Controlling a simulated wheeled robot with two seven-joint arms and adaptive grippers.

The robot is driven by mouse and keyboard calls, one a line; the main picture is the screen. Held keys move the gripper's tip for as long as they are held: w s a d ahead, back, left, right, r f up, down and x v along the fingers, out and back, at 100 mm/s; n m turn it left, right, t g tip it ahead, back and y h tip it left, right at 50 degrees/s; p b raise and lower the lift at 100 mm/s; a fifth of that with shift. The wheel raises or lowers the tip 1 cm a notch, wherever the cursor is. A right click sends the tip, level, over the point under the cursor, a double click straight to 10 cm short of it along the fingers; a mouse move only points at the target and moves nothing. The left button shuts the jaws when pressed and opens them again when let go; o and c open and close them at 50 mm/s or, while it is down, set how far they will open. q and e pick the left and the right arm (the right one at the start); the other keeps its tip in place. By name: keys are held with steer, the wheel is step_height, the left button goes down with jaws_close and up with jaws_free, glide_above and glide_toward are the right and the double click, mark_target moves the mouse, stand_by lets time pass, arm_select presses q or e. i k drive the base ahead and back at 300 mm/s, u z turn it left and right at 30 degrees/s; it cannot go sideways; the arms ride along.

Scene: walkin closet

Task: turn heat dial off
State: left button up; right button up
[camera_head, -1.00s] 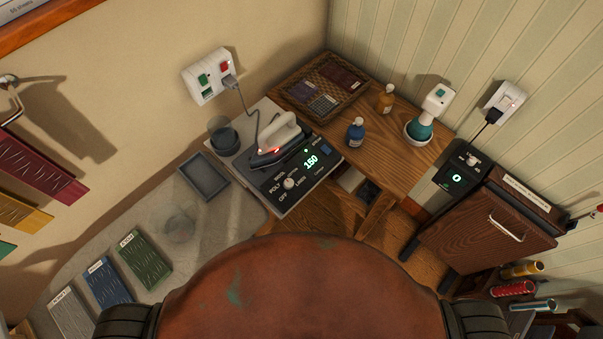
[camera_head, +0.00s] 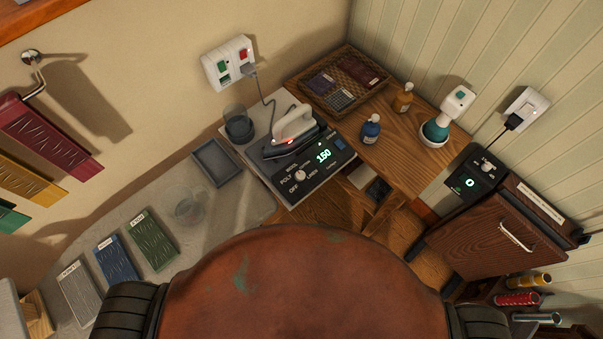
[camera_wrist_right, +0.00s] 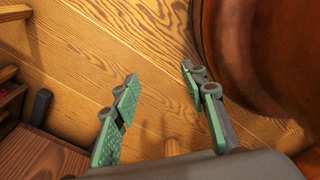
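The heat dial (camera_head: 300,175) is a small pale knob on the dark front panel of the iron station (camera_head: 323,170). Labels OFF, POLY, WOOL and LINEN stand around it; the knob's exact pointing is too small to tell. The green display beside it reads 150. A white iron (camera_head: 293,128) with a red light rests on the station behind the panel. My right gripper (camera_wrist_right: 159,75) shows only in the right wrist view, open and empty over wooden floor, away from the dial. My left gripper is in neither view.
A second unit (camera_head: 474,178) with a knob and a display reading 0 stands at the right by a wooden cabinet (camera_head: 490,235). Blue (camera_head: 370,130) and amber (camera_head: 403,98) bottles stand on the wooden table. A glass (camera_head: 188,207) and grey tray (camera_head: 216,162) lie left of the station.

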mark_target(300, 175)
steer(key=u, duration=1.85)
steer(key=k, duration=1.2)
steer(key=z, duration=2)
